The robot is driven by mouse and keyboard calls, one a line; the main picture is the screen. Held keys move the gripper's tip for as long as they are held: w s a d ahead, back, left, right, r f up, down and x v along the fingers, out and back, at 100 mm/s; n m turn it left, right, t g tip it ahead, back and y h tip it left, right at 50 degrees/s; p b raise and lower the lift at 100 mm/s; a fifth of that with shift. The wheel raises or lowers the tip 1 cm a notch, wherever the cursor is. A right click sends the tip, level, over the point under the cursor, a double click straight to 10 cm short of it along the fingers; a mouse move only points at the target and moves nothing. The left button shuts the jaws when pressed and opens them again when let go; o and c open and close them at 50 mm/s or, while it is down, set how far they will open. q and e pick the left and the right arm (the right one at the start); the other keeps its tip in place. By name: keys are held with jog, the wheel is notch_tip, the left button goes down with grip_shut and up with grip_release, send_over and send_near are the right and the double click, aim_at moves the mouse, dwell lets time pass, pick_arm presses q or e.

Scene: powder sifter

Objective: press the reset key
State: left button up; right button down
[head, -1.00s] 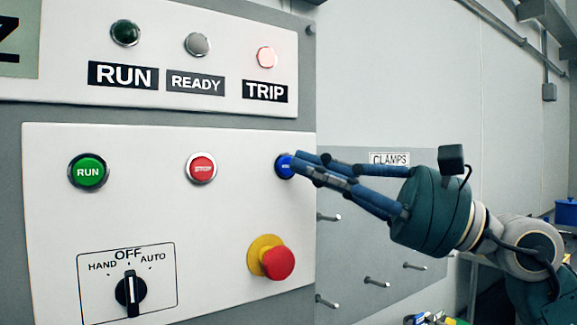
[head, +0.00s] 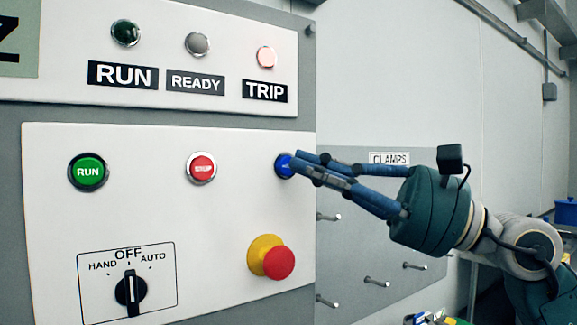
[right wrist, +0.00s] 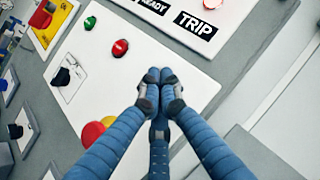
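The blue reset key (head: 284,166) is a round button at the right edge of the white control panel (head: 215,255), level with the green and red buttons. My right gripper (head: 297,164) reaches in from the right, its fingertips at the blue key and covering part of it. The fingers are closed together, with nothing seen between them. In the right wrist view the fingertips (right wrist: 158,76) meet at the panel and hide the blue key. I cannot tell whether the key is pressed in. My left gripper is not in view.
The green RUN button (head: 88,172), red stop button (head: 201,168), red emergency knob (head: 278,262) on its yellow base and black selector (head: 131,289) share the panel. The TRIP lamp (head: 266,57) above glows pale pink. A pegboard (head: 385,235) labelled CLAMPS stands to the right.

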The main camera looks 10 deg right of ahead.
jog(key=shift+w, duration=0.15)
jog(key=shift+w+a, duration=0.15)
jog(key=shift+w, duration=0.05)
jog(key=shift+w+a, duration=0.1)
jog(key=shift+w, duration=0.25)
dwell(0.7)
jog(key=shift+s, duration=0.1)
jog(key=shift+s+d+b, duration=0.25)
jog(key=shift+s+b, duration=0.2)
jog(key=shift+s, duration=0.15)
jog(key=shift+s, duration=0.1)
